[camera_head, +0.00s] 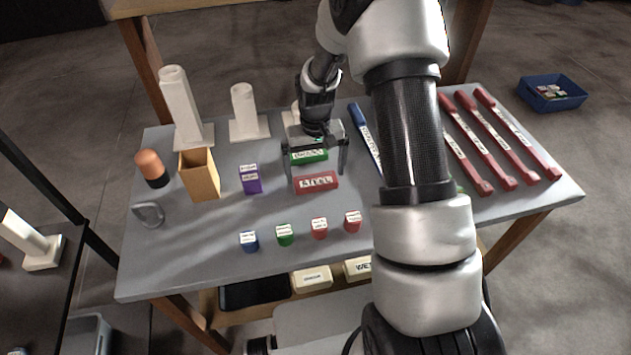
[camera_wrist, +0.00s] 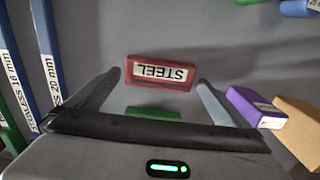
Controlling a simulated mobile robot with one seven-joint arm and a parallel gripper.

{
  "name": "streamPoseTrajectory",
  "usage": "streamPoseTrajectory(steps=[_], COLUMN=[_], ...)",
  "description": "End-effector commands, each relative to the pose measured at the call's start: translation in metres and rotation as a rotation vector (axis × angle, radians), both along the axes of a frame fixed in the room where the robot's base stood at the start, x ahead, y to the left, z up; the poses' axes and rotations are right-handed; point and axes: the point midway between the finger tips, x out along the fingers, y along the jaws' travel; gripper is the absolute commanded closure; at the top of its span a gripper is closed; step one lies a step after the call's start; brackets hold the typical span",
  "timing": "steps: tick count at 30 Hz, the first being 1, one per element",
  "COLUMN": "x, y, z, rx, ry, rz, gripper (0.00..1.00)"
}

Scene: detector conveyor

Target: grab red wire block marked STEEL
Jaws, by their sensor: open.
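The red block marked STEEL (camera_head: 316,182) lies on the grey table, in front of a green block (camera_head: 309,156). In the wrist view the red STEEL block (camera_wrist: 160,73) lies ahead of my gripper, near the middle between the finger lines, with its label upside down. My gripper (camera_head: 315,170) is open and empty, over the green block and just behind the red one. In the wrist view my open fingers (camera_wrist: 159,82) stand to either side. The green block (camera_wrist: 153,113) is partly hidden by my gripper body there.
A purple block (camera_head: 250,180) and a tan open box (camera_head: 200,175) stand to the left. Small labelled cubes (camera_head: 285,235) line the front. Long red bars (camera_head: 490,140) lie at right, and a blue bar (camera_head: 365,135) lies beside my arm. White posts (camera_head: 180,105) stand at the back.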

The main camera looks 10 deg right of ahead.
Motion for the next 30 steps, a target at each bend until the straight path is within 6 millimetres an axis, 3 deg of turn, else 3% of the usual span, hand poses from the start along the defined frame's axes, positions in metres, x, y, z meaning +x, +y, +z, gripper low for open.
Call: streamPoseTrajectory(steps=[6,13,19,26,30], x=[-0.001,0.000,0.000,0.000,0.001], y=[0.000,0.000,0.000,0.000,0.000], z=[-0.025,-0.026,-0.026,-0.024,-0.009], rx=[0.000,0.000,0.000,0.000,0.000], ry=[0.002,-0.001,0.000,-0.001,-0.005], rz=[-0.001,-0.001,-0.001,-0.001,-0.001], gripper=[0.00,0.00,0.31,0.32,0.32])
